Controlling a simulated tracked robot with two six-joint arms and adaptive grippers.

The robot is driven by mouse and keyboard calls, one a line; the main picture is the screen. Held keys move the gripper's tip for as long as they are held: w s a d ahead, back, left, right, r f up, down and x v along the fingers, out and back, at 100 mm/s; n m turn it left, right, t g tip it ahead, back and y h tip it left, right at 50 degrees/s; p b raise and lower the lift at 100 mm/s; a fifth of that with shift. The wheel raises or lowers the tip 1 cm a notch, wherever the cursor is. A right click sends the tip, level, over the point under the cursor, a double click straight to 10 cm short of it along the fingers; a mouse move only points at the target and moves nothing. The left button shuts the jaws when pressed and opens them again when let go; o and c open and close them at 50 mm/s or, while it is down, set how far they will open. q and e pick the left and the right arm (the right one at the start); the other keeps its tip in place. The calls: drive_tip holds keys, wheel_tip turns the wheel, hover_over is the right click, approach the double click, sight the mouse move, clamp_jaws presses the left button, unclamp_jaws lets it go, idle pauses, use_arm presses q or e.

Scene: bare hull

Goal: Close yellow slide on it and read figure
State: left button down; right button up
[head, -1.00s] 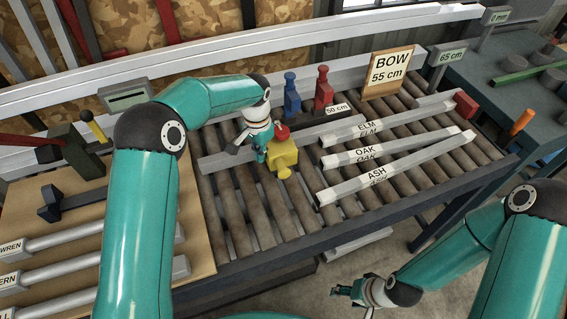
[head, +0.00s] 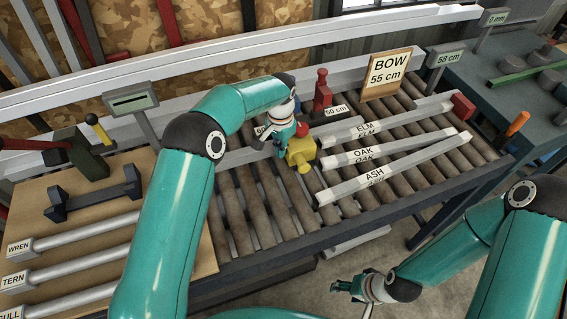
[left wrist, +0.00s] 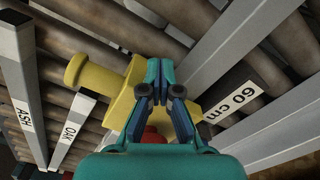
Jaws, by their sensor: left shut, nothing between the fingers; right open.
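The yellow slide (head: 301,155), with a red knob (head: 303,130) and a round peg, sits on a grey rail beside the rollers. My left gripper (head: 281,151) is shut and empty against or very close to its left side. The left wrist view shows the shut fingertips (left wrist: 158,66) over the yellow slide (left wrist: 110,88); contact is hard to tell. A readout (head: 450,58) shows 58 cm. A sign (head: 388,73) reads BOW 55 cm. Bars marked ELM (head: 385,122), OAK (head: 390,149) and ASH (head: 400,169) lie right of the slide. My right gripper (head: 352,288) is open, below the table edge.
A red stop (head: 322,92) stands behind, near a 50 cm label (head: 335,111). The left wrist view shows a 60 cm label (left wrist: 232,103). A board at left holds bars marked WREN (head: 85,233) and TERN (head: 75,268). The near rollers (head: 262,215) are clear.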

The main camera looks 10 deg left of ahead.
sight(292, 145)
use_arm(q)
drive_tip(key=shift+w+d+p, duration=0.45)
drive_tip(key=shift+d+p, duration=0.05)
drive_tip(key=shift+d, duration=0.3)
drive_tip(key=shift+w+d+p, duration=0.45)
drive_tip(key=shift+d, duration=0.3)
drive_tip(key=shift+s+a+r+p, duration=0.1)
drive_tip(key=shift+a+r+p, duration=0.1)
drive_tip(key=shift+r, duration=0.5)
drive_tip(key=shift+s+a+r+p, duration=0.1)
drive_tip(key=shift+a+r+p, duration=0.1)
drive_tip(key=shift+r, duration=0.5)
drive_tip(key=shift+s+a+r, duration=0.1)
drive_tip(key=shift+a+r, duration=0.05)
drive_tip(key=shift+r, duration=0.7)
drive_tip(key=shift+s+a+r, duration=0.15)
drive_tip(key=shift+a+r, duration=0.05)
drive_tip(key=shift+r, duration=0.7)
drive_tip(key=shift+s+a+r, duration=0.1)
drive_tip(key=shift+a+r, duration=0.05)
drive_tip(key=shift+r, duration=0.7)
drive_tip(key=shift+f, duration=0.1)
